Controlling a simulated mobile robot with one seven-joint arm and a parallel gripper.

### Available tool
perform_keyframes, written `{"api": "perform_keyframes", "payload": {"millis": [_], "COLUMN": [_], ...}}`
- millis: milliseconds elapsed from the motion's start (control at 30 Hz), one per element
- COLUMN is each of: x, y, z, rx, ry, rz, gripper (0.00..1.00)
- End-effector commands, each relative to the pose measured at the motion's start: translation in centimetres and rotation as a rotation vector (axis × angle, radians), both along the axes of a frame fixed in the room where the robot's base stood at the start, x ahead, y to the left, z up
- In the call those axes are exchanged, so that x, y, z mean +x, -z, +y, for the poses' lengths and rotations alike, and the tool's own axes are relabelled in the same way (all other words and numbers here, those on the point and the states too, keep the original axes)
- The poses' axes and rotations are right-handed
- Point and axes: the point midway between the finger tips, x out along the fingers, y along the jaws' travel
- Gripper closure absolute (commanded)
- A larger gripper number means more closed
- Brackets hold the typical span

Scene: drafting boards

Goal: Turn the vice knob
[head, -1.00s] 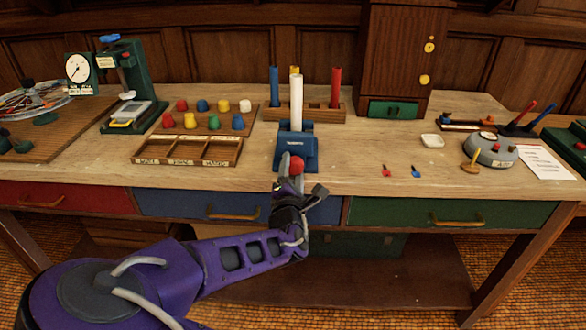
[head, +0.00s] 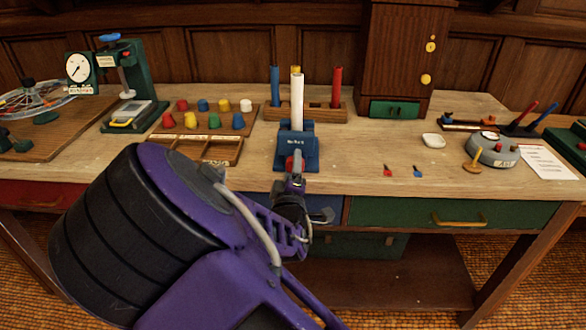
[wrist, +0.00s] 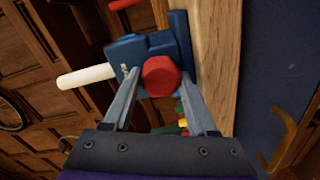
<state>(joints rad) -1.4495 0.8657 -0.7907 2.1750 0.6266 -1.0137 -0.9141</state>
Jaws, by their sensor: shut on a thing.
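The blue vice (head: 309,148) stands at the front edge of the workbench, with a white rod (head: 297,92) upright in it. Its red knob (wrist: 161,76) faces the wrist camera and looks faceted. In the head view the knob is mostly hidden by my gripper (head: 296,168). In the wrist view my gripper (wrist: 161,82) has one finger on each side of the knob, and is shut on it. The blue vice body (wrist: 133,52) shows just behind the knob, with the white rod (wrist: 87,76) pointing left.
A rack of coloured rods (head: 325,112) is behind the vice. A tray with compartments (head: 190,147) and several coloured caps are to its left. Small red (head: 387,168) and blue (head: 417,171) pieces lie to the right. Drawers with handles (head: 460,223) are below the bench edge.

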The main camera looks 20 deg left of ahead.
Motion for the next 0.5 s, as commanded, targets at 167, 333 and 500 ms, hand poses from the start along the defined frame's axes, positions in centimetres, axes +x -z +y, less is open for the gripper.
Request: {"api": "perform_keyframes", "payload": {"millis": [167, 333, 500], "x": [0.17, 0.21, 0.25], "y": [-0.37, -0.49, -0.59], "z": [-0.03, -0.11, -0.19], "rx": [0.171, 0.328, 0.484], "ry": [0.000, 0.001, 0.000], "rz": [0.034, 0.071, 0.107], "gripper": [0.98, 0.98, 0.98]}}
